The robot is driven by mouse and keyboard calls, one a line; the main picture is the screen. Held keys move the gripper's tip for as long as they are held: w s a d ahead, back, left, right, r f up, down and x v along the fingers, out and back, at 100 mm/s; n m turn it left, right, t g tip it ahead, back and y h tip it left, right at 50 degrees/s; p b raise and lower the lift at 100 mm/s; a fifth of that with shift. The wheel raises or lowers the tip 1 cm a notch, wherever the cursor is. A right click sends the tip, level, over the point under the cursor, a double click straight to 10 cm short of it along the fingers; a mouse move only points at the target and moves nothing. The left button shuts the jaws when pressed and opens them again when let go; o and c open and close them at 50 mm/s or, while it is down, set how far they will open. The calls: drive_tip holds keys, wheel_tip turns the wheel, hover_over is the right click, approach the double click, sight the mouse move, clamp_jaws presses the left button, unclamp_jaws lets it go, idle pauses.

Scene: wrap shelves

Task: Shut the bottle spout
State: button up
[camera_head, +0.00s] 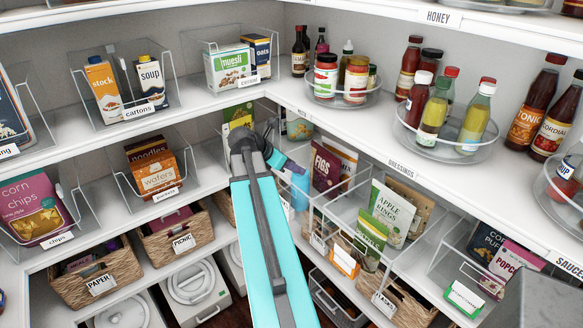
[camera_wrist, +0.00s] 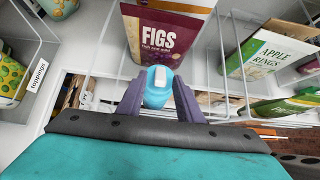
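A light blue bottle (camera_wrist: 157,97) with a white spout piece (camera_wrist: 159,77) on its top is in the middle of the wrist view. My gripper (camera_wrist: 158,88) has its purple fingers on both sides of it, seemingly touching. The gripper looks shut on the bottle just below its top. In the head view the bottle (camera_head: 300,184) is a pale blue shape at the lower shelf's corner, partly hidden by my gripper (camera_head: 293,168). The bottle's lower part is hidden in the wrist view. I cannot tell how far the spout is raised.
A purple figs bag (camera_head: 325,168) stands close behind the bottle. An apple rings bag (camera_head: 391,212) in a clear bin is to the right. Clear dividers and a toppings bin (camera_wrist: 38,78) flank the gripper. Turntables with bottles (camera_head: 445,150) stand on the shelf above.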

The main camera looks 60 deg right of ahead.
drive_tip(key=shift+r, duration=0.1)
drive_tip(key=b+v, duration=0.2)
drive_tip(key=v, duration=1.1)
drive_tip(key=shift+a+r+b, duration=0.25)
drive_tip(key=shift+b, duration=0.15)
drive_tip(key=shift+w, duration=0.1)
drive_tip(key=w+a+f+m+y, duration=0.1)
drive_tip(key=w+a+f, duration=0.15)
drive_tip(key=f, duration=0.45)
drive_tip(key=w+a+f+t+y, duration=0.1)
drive_tip(key=w+a+f, duration=0.1)
drive_tip(key=a+f, duration=0.35)
drive_tip(key=w+a+f+m, duration=0.1)
drive_tip(key=w+a+f, duration=0.1)
drive_tip(key=f, duration=0.6)
drive_tip(key=s+a+f+m+y, duration=0.1)
drive_tip(key=a+f+m, duration=0.1)
drive_tip(key=a+f, duration=0.55)
drive_tip(key=a+f+m+y, duration=0.15)
drive_tip(key=a+f, duration=0.35)
drive_tip(key=f, duration=0.5)
drive_tip(key=s+a+f+m+g+y+b, duration=0.1)
drive_tip(key=s+a+f+m+g+y, duration=0.2)
drive_tip(key=s+a+f+m, duration=0.6)
drive_tip(key=s+a+f+y, duration=0.1)
drive_tip(key=s+a+f, duration=1.2)
drive_tip(key=a+f, duration=0.1)
drive_tip(key=shift+f+g, duration=0.4)
drive_tip(key=shift+f, duration=0.5)
